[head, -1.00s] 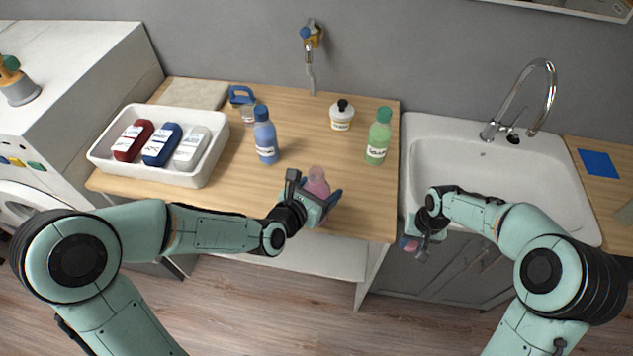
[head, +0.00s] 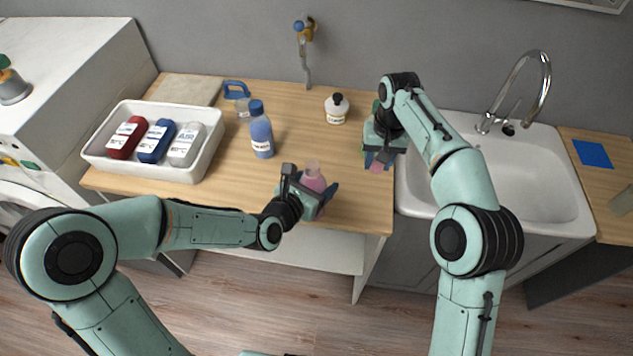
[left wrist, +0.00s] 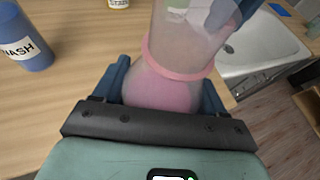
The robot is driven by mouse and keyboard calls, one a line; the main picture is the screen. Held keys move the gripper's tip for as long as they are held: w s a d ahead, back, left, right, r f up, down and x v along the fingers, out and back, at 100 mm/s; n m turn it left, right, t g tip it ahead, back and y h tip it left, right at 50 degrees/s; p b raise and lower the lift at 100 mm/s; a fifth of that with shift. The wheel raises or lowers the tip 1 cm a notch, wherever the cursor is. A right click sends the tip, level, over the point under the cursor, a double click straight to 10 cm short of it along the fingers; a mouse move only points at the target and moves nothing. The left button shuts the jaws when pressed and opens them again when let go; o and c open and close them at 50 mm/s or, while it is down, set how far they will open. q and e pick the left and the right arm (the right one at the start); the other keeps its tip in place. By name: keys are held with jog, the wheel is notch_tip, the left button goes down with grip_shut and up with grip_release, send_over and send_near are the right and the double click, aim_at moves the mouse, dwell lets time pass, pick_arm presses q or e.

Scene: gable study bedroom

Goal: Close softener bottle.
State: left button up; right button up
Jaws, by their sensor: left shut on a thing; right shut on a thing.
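The pink softener bottle (head: 314,180) stands near the counter's front edge, its pale neck showing no cap. My left gripper (head: 318,197) is shut around its body. The left wrist view shows the pink body (left wrist: 165,88), a pink ring and a translucent upper part close up. My right gripper (head: 381,158) is shut on a small pink cap (head: 376,167), right of the bottle and apart from it in the head view. In the left wrist view, blue finger parts (left wrist: 222,14) show at the top beside the bottle's neck.
A green bottle (head: 375,106) is mostly hidden behind my right gripper. A blue bottle (head: 261,135) stands left of the softener, a white jar (head: 336,109) behind it. A white tray (head: 207,165) holds several bottles. The sink (head: 500,180) is at right.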

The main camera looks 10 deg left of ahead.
jog(key=s+a+r, duration=0.2)
jog(key=a+r, duration=0.6)
notch_tip(320, 180, up, 8)
jog(key=n, duration=0.1)
send_over(312, 166)
jog(key=shift+f, duration=0.15)
jog(key=shift+f, duration=0.2)
jog(key=shift+f, duration=1.85)
jog(key=shift+f, duration=0.1)
jog(key=shift+f, duration=0.8)
jog(key=shift+f, duration=0.55)
